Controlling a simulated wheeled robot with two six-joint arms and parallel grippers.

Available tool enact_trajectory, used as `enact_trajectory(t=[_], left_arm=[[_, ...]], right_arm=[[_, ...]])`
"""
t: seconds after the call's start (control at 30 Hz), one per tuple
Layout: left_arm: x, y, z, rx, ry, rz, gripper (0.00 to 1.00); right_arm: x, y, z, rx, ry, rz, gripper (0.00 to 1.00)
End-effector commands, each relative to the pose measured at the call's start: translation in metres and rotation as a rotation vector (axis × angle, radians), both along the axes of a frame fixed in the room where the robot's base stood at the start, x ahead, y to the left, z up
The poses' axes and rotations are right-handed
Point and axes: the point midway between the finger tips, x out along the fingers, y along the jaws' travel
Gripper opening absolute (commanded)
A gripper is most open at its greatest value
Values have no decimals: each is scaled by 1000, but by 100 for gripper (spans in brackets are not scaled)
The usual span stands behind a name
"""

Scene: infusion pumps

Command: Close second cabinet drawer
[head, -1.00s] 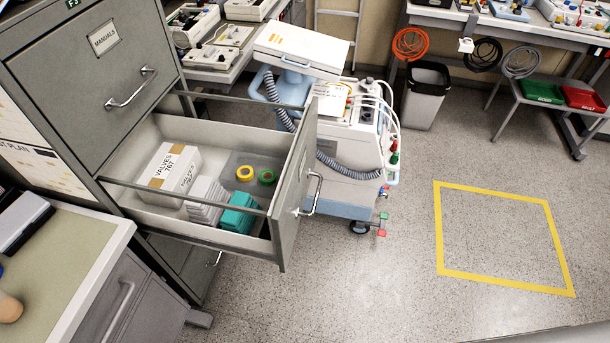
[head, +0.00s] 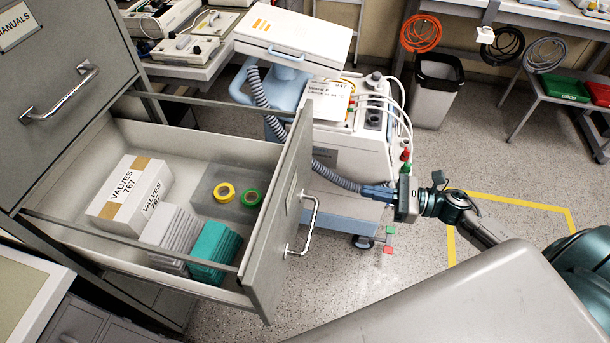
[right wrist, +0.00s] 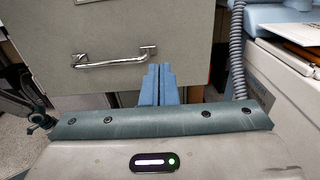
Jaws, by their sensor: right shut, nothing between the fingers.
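The second cabinet drawer (head: 276,215) is pulled far out from the grey cabinet, below the closed drawer labelled MANUALS (head: 60,70). Its front carries a metal bar handle (head: 307,226), which also shows in the right wrist view (right wrist: 113,60). Inside lie a white VALVES 767 box (head: 130,190), white packs, teal packs (head: 215,250) and yellow and green tape rolls. My right gripper (head: 366,190) is shut and empty, to the right of the drawer front and apart from the handle. In the right wrist view its blue fingers (right wrist: 154,82) are together, facing the drawer front. My left gripper is out of view.
A white and blue medical cart (head: 350,140) with a corrugated hose stands just behind the drawer front and my right gripper. A grey bin (head: 436,90) and a side table are further back. Open floor with a yellow taped square (head: 515,200) lies to the right.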

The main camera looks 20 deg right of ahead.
Motion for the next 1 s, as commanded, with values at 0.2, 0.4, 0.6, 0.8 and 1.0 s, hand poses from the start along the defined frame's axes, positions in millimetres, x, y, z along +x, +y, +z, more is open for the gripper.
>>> enact_trajectory(t=[0.2, 0.4, 0.6, 0.8, 1.0], left_arm=[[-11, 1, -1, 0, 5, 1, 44], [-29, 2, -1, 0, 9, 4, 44], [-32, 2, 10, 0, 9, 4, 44], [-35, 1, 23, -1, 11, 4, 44], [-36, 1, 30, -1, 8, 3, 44]], right_arm=[[10, 16, 4, -1, -12, 3, 0], [28, 42, 6, 3, -10, 1, 0], [47, 69, 6, 3, -8, 0, 0], [64, 95, 6, 3, -7, 0, 0], [75, 111, 4, 0, -6, 1, 0]])
